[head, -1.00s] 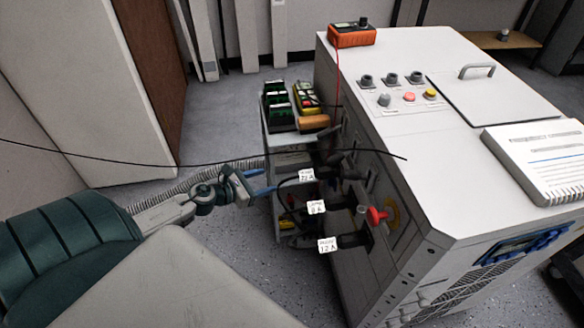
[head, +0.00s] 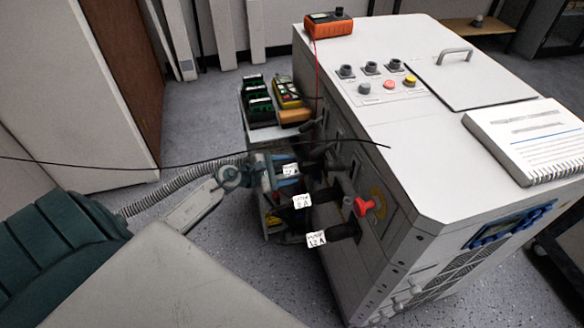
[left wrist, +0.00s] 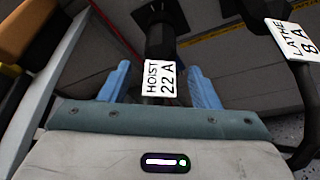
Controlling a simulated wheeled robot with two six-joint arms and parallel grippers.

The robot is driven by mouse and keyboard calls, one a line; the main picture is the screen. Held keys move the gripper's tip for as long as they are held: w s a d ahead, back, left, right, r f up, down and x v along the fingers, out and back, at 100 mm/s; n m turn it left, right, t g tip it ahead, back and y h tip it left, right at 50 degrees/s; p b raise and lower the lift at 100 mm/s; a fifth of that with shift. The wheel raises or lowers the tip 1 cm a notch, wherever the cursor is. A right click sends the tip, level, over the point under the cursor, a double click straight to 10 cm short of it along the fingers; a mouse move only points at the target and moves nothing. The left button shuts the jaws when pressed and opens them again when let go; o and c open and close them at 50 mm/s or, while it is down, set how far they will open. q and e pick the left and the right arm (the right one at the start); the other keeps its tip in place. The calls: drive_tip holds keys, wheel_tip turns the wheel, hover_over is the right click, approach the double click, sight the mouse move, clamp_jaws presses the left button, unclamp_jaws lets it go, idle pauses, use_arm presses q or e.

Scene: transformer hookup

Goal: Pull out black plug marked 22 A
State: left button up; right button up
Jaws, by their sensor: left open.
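The black plug marked HOIST 22 A (left wrist: 160,40) sits in the side of the cabinet, and its white label (left wrist: 159,78) faces me in the left wrist view. My left gripper (left wrist: 159,68) is open, with one blue finger on each side of the labelled end. The fingers look apart from the plug in the left wrist view. In the head view my left gripper (head: 278,174) is at the plug's outer end. My right gripper is not in view.
The black LATHE 8 A plug (head: 326,195) and the 12 A plug (head: 342,232) stick out nearer me. A red knob (head: 364,207) is on the cabinet (head: 430,180). A cart (head: 262,133) with boxes stands behind my gripper. A thin black cable crosses above.

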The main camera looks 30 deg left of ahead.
use_arm(q)
drive_tip(key=shift+x, duration=1)
drive_tip(key=c, duration=1.2)
drive_tip(key=shift+o, duration=0.2)
drive_tip(key=shift+r+p, duration=0.15)
drive_tip(key=shift+p, duration=0.25)
drive_tip(key=shift+w+a+n+g+h+p, duration=0.1)
drive_tip(key=shift+n+g+h+p, duration=0.4)
drive_tip(key=shift+n+p, duration=0.45)
drive_tip(key=shift+n+g+h, duration=0.4)
drive_tip(key=shift+n, duration=0.45)
drive_tip(key=shift+o, duration=1.2)
drive_tip(key=shift+c, duration=1.4)
